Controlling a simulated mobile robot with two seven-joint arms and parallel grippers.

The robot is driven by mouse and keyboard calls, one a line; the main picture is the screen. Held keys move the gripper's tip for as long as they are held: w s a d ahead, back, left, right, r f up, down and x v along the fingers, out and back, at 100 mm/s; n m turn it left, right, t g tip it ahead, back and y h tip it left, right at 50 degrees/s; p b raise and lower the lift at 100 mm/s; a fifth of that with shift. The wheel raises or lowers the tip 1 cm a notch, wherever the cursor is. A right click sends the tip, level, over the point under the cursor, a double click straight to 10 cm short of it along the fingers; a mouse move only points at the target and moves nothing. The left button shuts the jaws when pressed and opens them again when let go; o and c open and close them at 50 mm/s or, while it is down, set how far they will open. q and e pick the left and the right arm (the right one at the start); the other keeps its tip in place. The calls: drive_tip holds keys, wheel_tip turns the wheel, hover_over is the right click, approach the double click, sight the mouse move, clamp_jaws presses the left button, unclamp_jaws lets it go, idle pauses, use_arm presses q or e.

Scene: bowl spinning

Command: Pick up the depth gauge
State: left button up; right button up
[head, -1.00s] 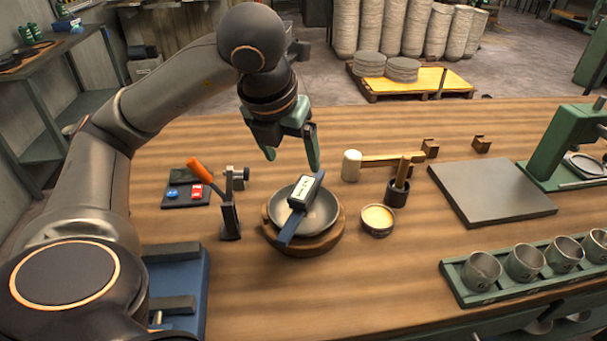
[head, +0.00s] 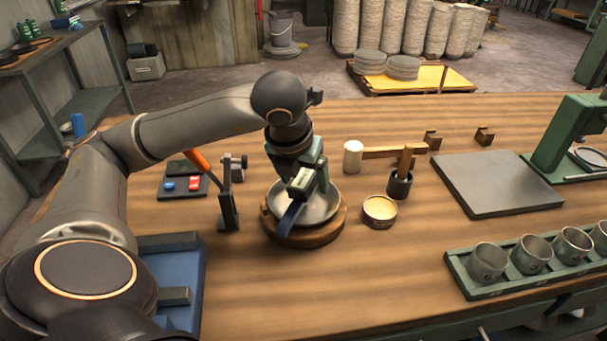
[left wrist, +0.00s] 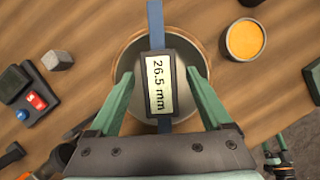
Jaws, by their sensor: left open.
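The depth gauge (head: 291,216) is a dark blue bar with a display box, lying across a metal bowl (head: 322,211) on a round wooden base (head: 303,240). In the left wrist view the gauge's display (left wrist: 159,84) reads 26.5 mm, and its blue bar runs up and down over the bowl (left wrist: 128,60). My left gripper (head: 306,182) is down at the gauge. In the left wrist view its green fingers (left wrist: 160,86) are open, one on each side of the display box, with gaps visible. My right gripper is not in view.
A clamp stand with an orange handle (head: 229,205) stands left of the bowl. A tin of yellow paste (head: 380,210) and a dark pot (head: 399,186) stand to its right, with a mallet (head: 353,158) behind. Several metal cups (head: 487,261) sit in a green rack at front right.

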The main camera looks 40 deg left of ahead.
use_arm(q)
drive_tip(key=shift+c, duration=0.4)
clamp_jaws()
idle(0.4)
